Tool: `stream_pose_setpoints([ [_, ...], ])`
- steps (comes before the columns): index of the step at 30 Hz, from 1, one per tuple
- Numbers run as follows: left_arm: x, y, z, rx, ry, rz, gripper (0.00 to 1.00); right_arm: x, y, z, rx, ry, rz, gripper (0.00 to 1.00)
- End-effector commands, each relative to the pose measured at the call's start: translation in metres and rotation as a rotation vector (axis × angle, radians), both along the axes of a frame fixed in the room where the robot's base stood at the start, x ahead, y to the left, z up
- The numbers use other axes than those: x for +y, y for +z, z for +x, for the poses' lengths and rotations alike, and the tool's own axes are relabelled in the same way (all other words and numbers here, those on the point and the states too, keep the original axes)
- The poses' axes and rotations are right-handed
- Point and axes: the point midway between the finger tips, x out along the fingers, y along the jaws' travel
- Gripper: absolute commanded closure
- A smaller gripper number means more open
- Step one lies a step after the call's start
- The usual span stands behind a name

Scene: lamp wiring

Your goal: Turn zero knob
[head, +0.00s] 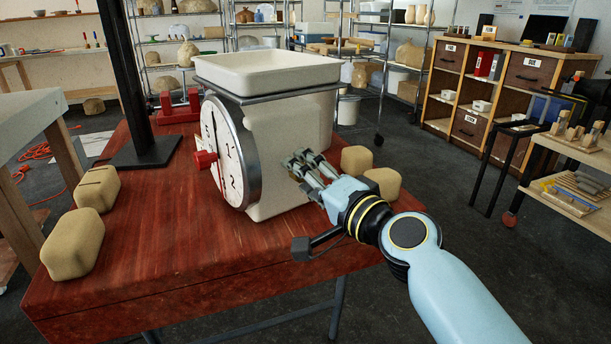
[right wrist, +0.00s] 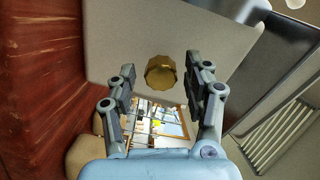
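A cream scale (head: 285,130) with a flat pan (head: 268,72) stands on the red-brown wooden table (head: 165,245). In the right wrist view, a brass-coloured faceted knob (right wrist: 161,73) sits on the scale's pale side. My right gripper (head: 298,162) is open at that side; in the wrist view its fingers (right wrist: 161,82) stand left and right of the knob, with gaps on both sides. My left gripper is not in view.
Tan blocks lie at the table's left (head: 72,243) and behind my right gripper (head: 357,159). A black post (head: 140,152) and a red clamp-like tool (head: 178,108) stand at the back left. The table's front is clear.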

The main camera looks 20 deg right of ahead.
Motion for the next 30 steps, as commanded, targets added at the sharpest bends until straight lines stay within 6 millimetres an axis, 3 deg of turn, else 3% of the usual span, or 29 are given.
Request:
stream_pose_setpoints([
  [11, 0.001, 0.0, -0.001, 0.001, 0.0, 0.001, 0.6, -0.002, 0.0, -0.006, 0.0, 0.0, -0.001, 0.45],
  [24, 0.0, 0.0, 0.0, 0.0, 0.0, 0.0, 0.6, -0.027, 0.002, -0.092, 0.002, 0.001, -0.003, 0.45],
  [30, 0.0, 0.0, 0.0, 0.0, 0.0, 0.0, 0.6, -0.034, 0.003, -0.112, 0.0, 0.001, -0.002, 0.45],
])
